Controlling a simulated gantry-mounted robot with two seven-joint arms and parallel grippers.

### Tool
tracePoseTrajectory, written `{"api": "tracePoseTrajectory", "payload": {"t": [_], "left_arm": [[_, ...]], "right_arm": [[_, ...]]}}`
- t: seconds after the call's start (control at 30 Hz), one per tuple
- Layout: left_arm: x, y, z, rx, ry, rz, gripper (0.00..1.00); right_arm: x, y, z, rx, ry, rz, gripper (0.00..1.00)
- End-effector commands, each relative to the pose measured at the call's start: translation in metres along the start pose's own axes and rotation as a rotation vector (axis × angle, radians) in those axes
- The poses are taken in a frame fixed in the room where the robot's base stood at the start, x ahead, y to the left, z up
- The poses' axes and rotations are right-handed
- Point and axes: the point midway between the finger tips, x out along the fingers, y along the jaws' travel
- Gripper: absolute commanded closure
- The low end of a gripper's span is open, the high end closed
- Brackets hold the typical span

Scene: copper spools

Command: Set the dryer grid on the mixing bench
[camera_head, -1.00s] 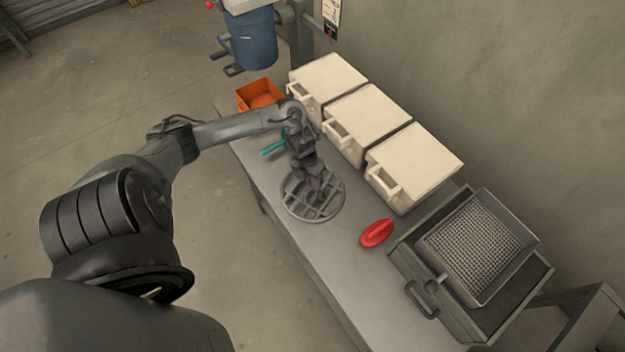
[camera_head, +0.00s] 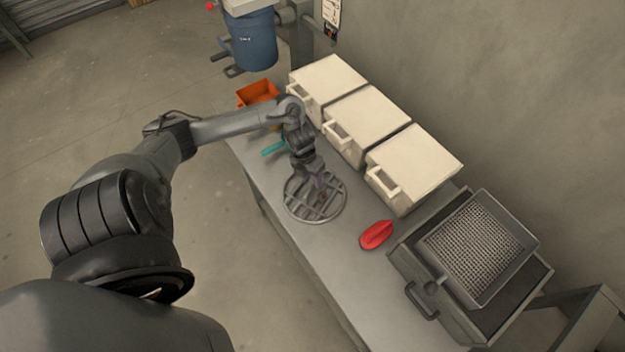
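The dryer grid (camera_head: 301,208), a round grey ring with crossing bars, is at the middle of the grey bench (camera_head: 310,258), near its front edge. My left gripper (camera_head: 318,190) points down at the grid's upper right part, with its fingers over or among the bars. The fingers are small and dark, so I cannot tell whether they are shut on a bar. I also cannot tell whether the grid rests on the bench or is slightly above it. My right gripper is not in view.
Three cream boxes (camera_head: 413,160) with handles line the bench's wall side. A red object (camera_head: 376,235) lies right of the grid. A wire-mesh tray (camera_head: 474,246) sits on a grey case at right. A teal item (camera_head: 273,149) and an orange bin (camera_head: 258,93) are behind the arm.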

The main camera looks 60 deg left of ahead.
Motion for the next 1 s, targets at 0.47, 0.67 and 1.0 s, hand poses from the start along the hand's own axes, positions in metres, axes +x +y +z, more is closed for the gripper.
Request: {"api": "tracePoseTrajectory", "payload": {"t": [0.47, 0.67, 1.0], "left_arm": [[-0.082, 0.001, 0.0, 0.001, -0.001, 0.003, 0.6], [-0.087, -0.008, -0.004, -0.011, -0.012, -0.011, 0.6], [-0.011, -0.141, -0.06, -0.501, -0.241, -0.285, 0.6]], "right_arm": [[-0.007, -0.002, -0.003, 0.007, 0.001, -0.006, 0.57], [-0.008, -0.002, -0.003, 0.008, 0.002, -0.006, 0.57], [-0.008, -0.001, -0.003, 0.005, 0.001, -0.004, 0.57]]}}
